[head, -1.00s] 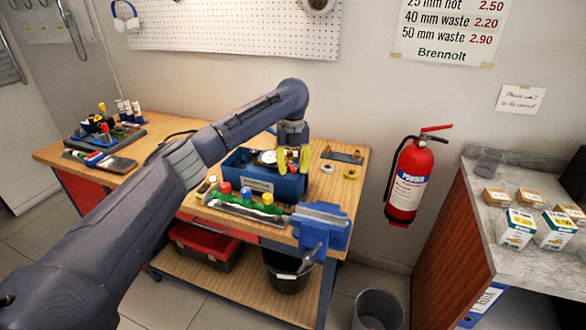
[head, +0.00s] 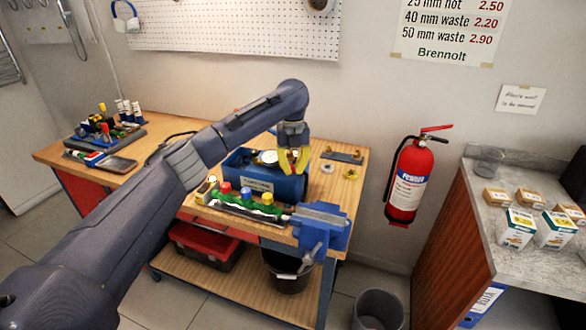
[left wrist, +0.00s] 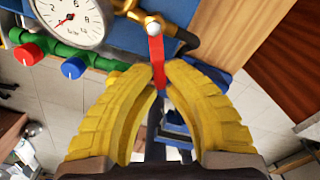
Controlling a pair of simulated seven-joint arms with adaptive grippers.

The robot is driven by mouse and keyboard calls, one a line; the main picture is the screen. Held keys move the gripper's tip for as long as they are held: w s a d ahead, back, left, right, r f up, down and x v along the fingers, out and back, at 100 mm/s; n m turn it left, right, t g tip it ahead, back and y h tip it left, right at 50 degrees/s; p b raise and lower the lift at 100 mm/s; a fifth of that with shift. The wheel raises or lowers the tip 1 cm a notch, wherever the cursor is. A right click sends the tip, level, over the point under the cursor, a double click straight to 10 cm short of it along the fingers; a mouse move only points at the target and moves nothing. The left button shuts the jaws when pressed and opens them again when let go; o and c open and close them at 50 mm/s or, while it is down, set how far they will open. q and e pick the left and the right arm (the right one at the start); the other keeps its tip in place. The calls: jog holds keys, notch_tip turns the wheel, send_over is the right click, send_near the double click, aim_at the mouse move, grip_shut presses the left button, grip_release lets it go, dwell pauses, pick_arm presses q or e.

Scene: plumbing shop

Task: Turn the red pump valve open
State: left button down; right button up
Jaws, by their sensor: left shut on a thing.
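The red pump valve lever (left wrist: 157,52) shows in the left wrist view, with a pale round pivot (left wrist: 153,29) at its far end and brass pipe beside it. My left gripper (left wrist: 159,74) has its yellow fingertips on either side of the lever's near end and is shut on it. A white dial gauge (left wrist: 70,18) sits left of the lever. My right gripper is not in view.
A green manifold (head: 245,208) with red, blue and yellow knobs lies in front of the box. A blue vise (head: 320,228) stands at the bench's front right corner. Small loose parts, including a yellow ring (head: 350,174), lie to the right. A fire extinguisher (head: 408,182) hangs on the wall.

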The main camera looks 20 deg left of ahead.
pick_arm(q)
jog(key=shift+d, duration=0.1)
jog(key=shift+w+d+n, duration=0.5)
jog(key=shift+w+n, duration=0.25)
jog(key=shift+n, duration=1.3)
jog(key=shift+w+d+n, duration=0.5)
jog(key=shift+w+n, duration=0.25)
jog(key=shift+n, duration=1.35)
jog(key=shift+w+d+n, duration=0.5)
jog(key=shift+w+n, duration=0.25)
jog(key=shift+n, duration=1.3)
jog(key=c, duration=1.5)
grip_release()
jog(key=shift+o, duration=0.2)
